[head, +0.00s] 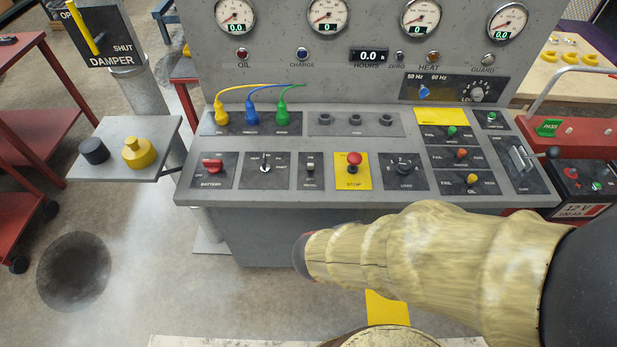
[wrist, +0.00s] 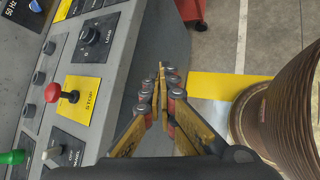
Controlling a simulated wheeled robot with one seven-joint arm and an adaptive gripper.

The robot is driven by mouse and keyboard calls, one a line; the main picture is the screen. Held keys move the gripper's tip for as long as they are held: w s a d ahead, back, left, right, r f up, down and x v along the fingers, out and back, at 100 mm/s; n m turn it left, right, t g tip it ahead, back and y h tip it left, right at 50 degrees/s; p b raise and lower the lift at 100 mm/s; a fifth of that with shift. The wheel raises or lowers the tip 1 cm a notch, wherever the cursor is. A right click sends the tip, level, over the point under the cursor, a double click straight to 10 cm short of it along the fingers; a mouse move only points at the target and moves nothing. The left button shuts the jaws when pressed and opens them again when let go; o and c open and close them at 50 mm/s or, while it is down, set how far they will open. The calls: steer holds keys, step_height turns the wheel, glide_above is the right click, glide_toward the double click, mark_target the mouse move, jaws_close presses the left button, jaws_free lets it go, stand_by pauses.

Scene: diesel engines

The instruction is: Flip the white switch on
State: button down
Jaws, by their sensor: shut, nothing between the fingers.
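The white switch (head: 310,163) is a small light-tipped toggle on a dark plate in the lower row of the grey console, left of the yellow STOP plate. Its pale tip also shows in the wrist view (wrist: 52,153) at the lower left, below the red button. Whether it is on or off is too small to tell. My gripper (wrist: 162,68) is shut and empty in the wrist view, its fingertips together over the floor beside the console's front edge, apart from the switch. In the head view my arm reaches in from the right below the console; the fingers are hidden there.
The red STOP button (head: 354,160) stands up right beside the switch. A key switch (head: 265,162) and the red battery knob (head: 212,165) lie to its left, the load knob (head: 404,165) further right. Coloured plugs (head: 251,116) with cables stand behind. Floor before the console is clear.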

steer(key=w+a+n+t+y, duration=0.3)
steer(key=w+a+n+t, duration=0.1)
steer(key=a+n, duration=0.4)
steer(key=w+a+n+t+y, duration=0.4)
steer(key=w+a+n, duration=0.2)
steer(key=a+n, duration=0.3)
steer(key=shift+w+a+r+y, duration=0.15)
steer(key=shift+a+r+y, duration=0.05)
steer(key=shift+y, duration=0.1)
steer(key=b, duration=0.3)
glide_toward(308, 169)
steer(key=x, duration=0.5)
steer(key=shift+d+f, duration=0.1)
steer(key=shift+f, duration=0.1)
steer(key=shift+r+p, duration=0.15)
steer(key=shift+p, duration=0.35)
